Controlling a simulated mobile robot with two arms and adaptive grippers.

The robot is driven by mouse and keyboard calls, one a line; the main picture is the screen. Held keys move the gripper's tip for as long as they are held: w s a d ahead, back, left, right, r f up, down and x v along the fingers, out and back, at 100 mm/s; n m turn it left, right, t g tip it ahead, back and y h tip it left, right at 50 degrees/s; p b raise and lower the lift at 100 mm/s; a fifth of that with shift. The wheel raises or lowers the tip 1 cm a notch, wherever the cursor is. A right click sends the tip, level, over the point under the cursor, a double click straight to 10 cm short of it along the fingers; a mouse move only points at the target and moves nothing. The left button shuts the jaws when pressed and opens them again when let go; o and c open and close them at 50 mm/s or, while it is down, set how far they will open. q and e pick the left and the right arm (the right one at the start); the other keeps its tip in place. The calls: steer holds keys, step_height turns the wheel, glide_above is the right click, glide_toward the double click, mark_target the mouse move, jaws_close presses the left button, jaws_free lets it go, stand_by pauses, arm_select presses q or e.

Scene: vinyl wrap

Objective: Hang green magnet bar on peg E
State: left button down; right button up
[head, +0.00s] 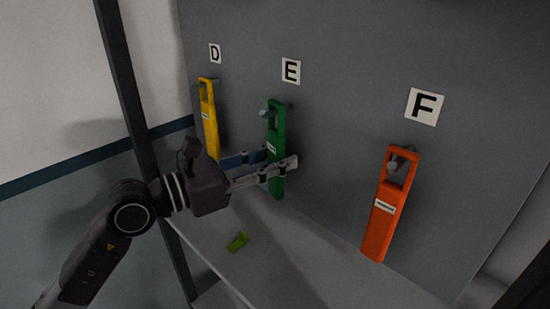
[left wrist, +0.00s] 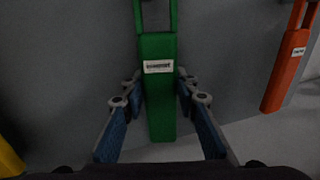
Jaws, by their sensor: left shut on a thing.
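The green magnet bar (head: 277,140) hangs upright against the grey panel below the E label (head: 291,71). It has a looped handle at its top and a white sticker. Peg E (head: 266,111) shows at the handle, and seems to pass through the loop, though I cannot be sure. My left gripper (head: 278,164) is shut on the bar's lower body, one finger on each side. In the left wrist view the bar (left wrist: 158,105) stands between the two blue-padded fingers; its handle top is cut off there. My right gripper is not in view.
A yellow bar (head: 209,125) hangs under label D on the left. An orange bar (head: 383,215) hangs on a peg under label F on the right. A dark post (head: 128,90) stands at left.

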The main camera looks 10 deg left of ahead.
arm_select(q)
steer(key=c, duration=1.4)
jaws_free()
steer(key=shift+c, duration=0.2)
steer(key=v, duration=1.2)
steer(key=shift+r, duration=0.1)
